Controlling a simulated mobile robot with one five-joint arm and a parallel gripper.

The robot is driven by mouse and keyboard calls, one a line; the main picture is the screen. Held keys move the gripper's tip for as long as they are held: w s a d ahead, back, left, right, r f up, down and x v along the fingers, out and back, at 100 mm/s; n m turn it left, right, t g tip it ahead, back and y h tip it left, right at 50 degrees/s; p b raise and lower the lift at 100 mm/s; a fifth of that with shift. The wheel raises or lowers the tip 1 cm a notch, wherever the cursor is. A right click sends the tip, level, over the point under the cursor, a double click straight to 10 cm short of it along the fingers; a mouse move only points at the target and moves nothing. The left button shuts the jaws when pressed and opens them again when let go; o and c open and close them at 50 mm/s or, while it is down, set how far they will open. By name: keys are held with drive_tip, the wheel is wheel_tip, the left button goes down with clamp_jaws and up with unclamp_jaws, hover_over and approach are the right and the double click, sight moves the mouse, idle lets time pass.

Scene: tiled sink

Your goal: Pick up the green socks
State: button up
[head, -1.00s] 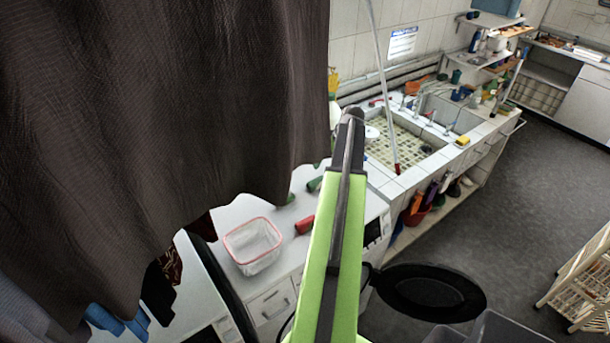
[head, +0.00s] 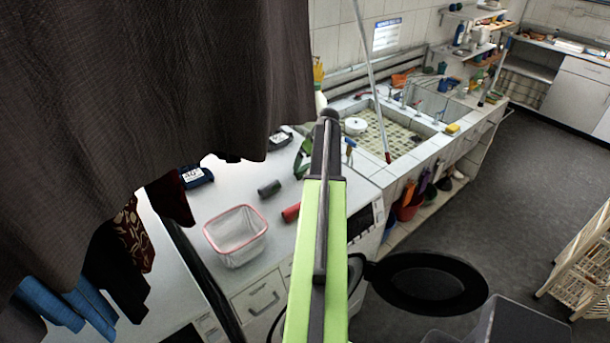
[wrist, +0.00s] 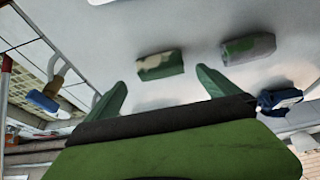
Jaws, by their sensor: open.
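In the wrist view, a rolled green and cream bundle (wrist: 160,65), the greenest one there, lies on the white counter (wrist: 115,30) beyond my gripper (wrist: 161,82). A grey-green bundle with purplish patches (wrist: 248,48) lies to its right. My gripper's two green fingers are spread, with nothing between them, and point toward the bundles. In the head view, a dark greenish roll (head: 269,188) and a red roll (head: 291,212) lie on the counter, left of my arm. I cannot tell surely which roll matches which bundle; my arm hides part of the counter.
A clear bin with a red rim (head: 235,236) stands on the counter. Dark blue boxes (head: 197,176) lie behind it. A brown cloth (head: 130,80) hangs over the left of the head view. The tiled sink (head: 390,135) is beyond my arm, with a pole (head: 372,85) leaning into it.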

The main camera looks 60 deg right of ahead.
sight(306, 167)
drive_tip(key=b+x, duration=0.4)
drive_tip(key=x, duration=0.1)
drive_tip(key=shift+f, duration=0.15)
drive_tip(key=c, duration=1.4)
